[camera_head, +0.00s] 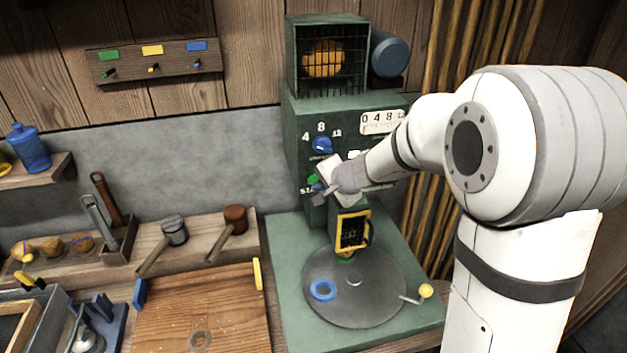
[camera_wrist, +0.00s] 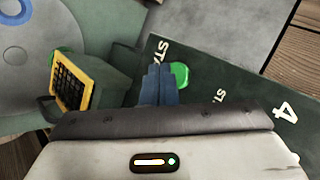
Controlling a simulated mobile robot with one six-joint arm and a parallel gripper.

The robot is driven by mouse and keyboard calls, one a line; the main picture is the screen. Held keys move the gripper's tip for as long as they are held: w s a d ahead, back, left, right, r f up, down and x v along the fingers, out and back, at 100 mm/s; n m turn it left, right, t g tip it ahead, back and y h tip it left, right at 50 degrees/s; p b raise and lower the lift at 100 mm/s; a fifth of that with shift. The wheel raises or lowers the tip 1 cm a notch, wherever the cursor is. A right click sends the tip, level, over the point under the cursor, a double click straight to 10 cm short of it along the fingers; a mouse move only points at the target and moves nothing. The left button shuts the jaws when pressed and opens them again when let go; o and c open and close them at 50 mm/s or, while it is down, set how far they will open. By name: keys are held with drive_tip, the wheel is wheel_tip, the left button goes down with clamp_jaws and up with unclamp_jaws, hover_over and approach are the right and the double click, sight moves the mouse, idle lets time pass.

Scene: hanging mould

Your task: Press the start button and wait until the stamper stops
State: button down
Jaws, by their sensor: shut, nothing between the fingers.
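The stamper machine (camera_head: 297,150) is a green cabinet against the back wall, with a round grey plate (camera_head: 375,300) on its base. Its green start button (camera_head: 313,180) is on the front panel, beside white letters starting "STA". In the wrist view the green button (camera_wrist: 181,74) shows right beside my fingertips, partly covered by them. My gripper (camera_head: 318,198) is shut and empty, with its fingers (camera_wrist: 158,72) close to the panel; I cannot tell whether they touch the button. The yellow-framed stamper head (camera_head: 340,232) hangs above the plate, and also shows in the wrist view (camera_wrist: 75,82).

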drive_tip(key=shift+w+a, duration=0.1)
drive_tip(key=shift+w, duration=0.3)
drive_tip(key=shift+w+a, duration=0.15)
drive_tip(key=shift+w, duration=0.3)
idle(0.7)
drive_tip(key=shift+s, duration=0.1)
drive_tip(key=shift+s+d+b, duration=0.25)
drive_tip(key=shift+s+b, duration=0.45)
drive_tip(key=shift+s, duration=0.05)
drive_tip(key=s+b, duration=0.1)
drive_tip(key=s, duration=0.1)
drive_tip(key=s+d+b, duration=0.1)
drive_tip(key=s, duration=0.2)
drive_tip(key=shift+d, duration=0.2)
drive_tip(key=shift+w, duration=0.1)
idle(0.5)
